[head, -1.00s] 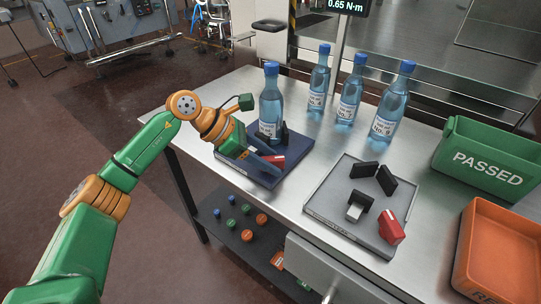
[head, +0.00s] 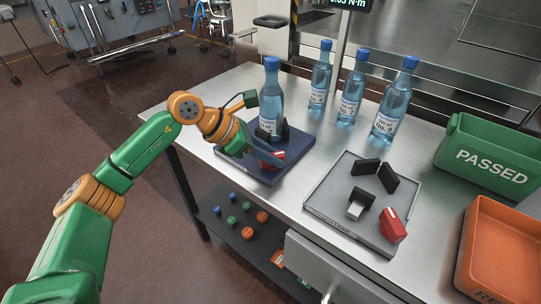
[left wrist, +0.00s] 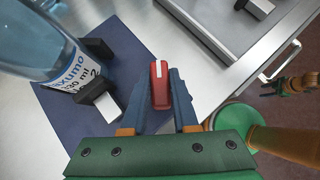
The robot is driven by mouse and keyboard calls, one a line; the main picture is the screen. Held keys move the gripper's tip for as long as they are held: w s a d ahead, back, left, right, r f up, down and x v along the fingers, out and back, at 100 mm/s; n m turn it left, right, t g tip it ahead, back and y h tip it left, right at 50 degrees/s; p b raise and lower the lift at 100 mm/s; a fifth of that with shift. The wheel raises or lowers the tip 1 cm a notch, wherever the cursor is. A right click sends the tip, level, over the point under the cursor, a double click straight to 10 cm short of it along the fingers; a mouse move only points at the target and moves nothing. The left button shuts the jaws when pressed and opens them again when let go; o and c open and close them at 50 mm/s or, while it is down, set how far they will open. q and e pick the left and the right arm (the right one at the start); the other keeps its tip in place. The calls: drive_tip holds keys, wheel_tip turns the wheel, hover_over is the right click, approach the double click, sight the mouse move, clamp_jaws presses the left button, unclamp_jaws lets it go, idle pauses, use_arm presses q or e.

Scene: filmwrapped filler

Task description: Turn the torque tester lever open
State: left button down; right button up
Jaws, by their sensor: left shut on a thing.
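A navy fixture (head: 259,169) stands at the table's left end. A blue-capped bottle (head: 271,98) stands upright between its black blocks. A red lever (head: 273,161) with a white stripe is at the fixture's front right; it also shows in the left wrist view (left wrist: 159,88). My left gripper (head: 272,157) is shut on this lever, one finger on each side, and partly hides it in the head view. A grey fixture (head: 328,207) to the right has black blocks and another red lever (head: 391,226), and holds no bottle.
Several labelled bottles (head: 388,100) stand at the back of the steel table (head: 215,98). A green PASSED bin (head: 490,157) and an orange bin (head: 500,248) are at the right. Coloured caps (head: 247,234) lie on the lower shelf. A display (head: 350,4) is cut off above.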

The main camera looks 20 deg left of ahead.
use_arm(q)
drive_tip(key=n+t+y+b, duration=0.1)
drive_tip(key=n, duration=0.1)
drive_tip(key=n+t+y+b, duration=0.1)
drive_tip(key=n, duration=0.1)
drive_tip(key=shift+d+f+t+b, duration=0.1)
drive_tip(key=shift+t+b, duration=0.2)
drive_tip(key=shift+b, duration=0.05)
drive_tip(key=n+y+b, duration=0.2)
drive_tip(key=n, duration=0.1)
drive_tip(key=n+t+y+b, duration=0.1)
drive_tip(key=n+y+b, duration=0.2)
drive_tip(key=shift+n+t, duration=0.3)
drive_tip(key=shift+n, duration=0.1)
drive_tip(key=shift+r+n+y+b, duration=0.2)
drive_tip(key=shift+n+y+b, duration=0.3)
drive_tip(key=shift+n+y, duration=0.6)
drive_tip(key=shift+r+n+g+y, duration=0.1)
drive_tip(key=shift+n+g+y, duration=0.4)
drive_tip(key=shift+n+y, duration=0.7)
drive_tip(key=shift+n, duration=0.5)
drive_tip(key=c, duration=0.7)
unclamp_jaws()
drive_tip(key=shift+w, duration=0.1)
